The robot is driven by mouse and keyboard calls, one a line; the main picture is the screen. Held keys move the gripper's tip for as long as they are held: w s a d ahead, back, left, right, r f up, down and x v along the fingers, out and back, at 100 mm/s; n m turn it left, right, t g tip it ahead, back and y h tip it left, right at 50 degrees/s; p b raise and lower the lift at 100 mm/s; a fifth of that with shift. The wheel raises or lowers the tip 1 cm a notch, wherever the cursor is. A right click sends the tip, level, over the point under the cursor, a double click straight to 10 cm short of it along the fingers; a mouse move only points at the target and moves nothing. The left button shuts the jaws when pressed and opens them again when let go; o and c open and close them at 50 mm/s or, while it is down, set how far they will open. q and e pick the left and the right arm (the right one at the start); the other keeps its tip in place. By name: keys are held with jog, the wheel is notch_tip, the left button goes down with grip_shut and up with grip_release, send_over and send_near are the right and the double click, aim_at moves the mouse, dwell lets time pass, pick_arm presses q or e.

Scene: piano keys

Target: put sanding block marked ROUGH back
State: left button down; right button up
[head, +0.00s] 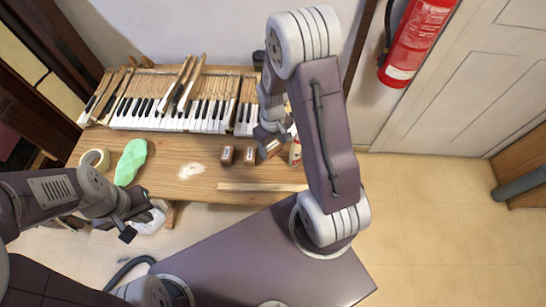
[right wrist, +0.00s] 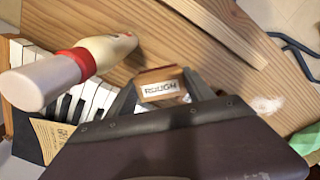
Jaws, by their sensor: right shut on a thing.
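The sanding block marked ROUGH (right wrist: 160,90) is a small brown block with a white label, between the fingers of my right gripper (right wrist: 160,95) in the right wrist view. In the head view this block (head: 270,149) is partly hidden by my right arm, over the table's right part. Two similar brown blocks, one (head: 227,155) and another (head: 250,155), stand to its left; their labels are too small to read. My left gripper (head: 137,215) is open and empty in front of the table's left part.
A bottle with a red band (head: 295,151) stands close on the right; it also shows in the right wrist view (right wrist: 82,66). A wooden strip (head: 262,187) lies along the front edge. Piano keys (head: 180,115) fill the back. A tape roll (head: 95,158), green cloth (head: 131,161) and pale dust (head: 191,171) lie leftward.

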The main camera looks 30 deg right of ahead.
aim_at(273, 160)
jog(key=shift+d+f, duration=0.2)
jog(key=shift+f, duration=0.35)
jog(key=shift+d+f, duration=0.2)
jog(key=shift+f, duration=0.35)
jog(key=f, duration=0.4)
jog(key=shift+a, duration=0.3)
jog(key=shift+d, duration=0.15)
jog(key=shift+f+b, duration=0.15)
jog(key=shift+b, duration=0.15)
jog(key=o, duration=1.2)
notch_tip(273, 160, up, 12)
jog(key=shift+r+p, duration=0.2)
jog(key=shift+p, duration=0.4)
jog(key=s+a+r+m, duration=0.1)
jog(key=s, duration=0.1)
jog(key=s+a+r+m, duration=0.1)
jog(key=s+a, duration=0.1)
jog(key=s, duration=0.1)
jog(key=s+a+r+t, duration=0.1)
jog(key=s+a+r, duration=0.1)
jog(key=s, duration=0.1)
jog(key=shift+m, duration=0.4)
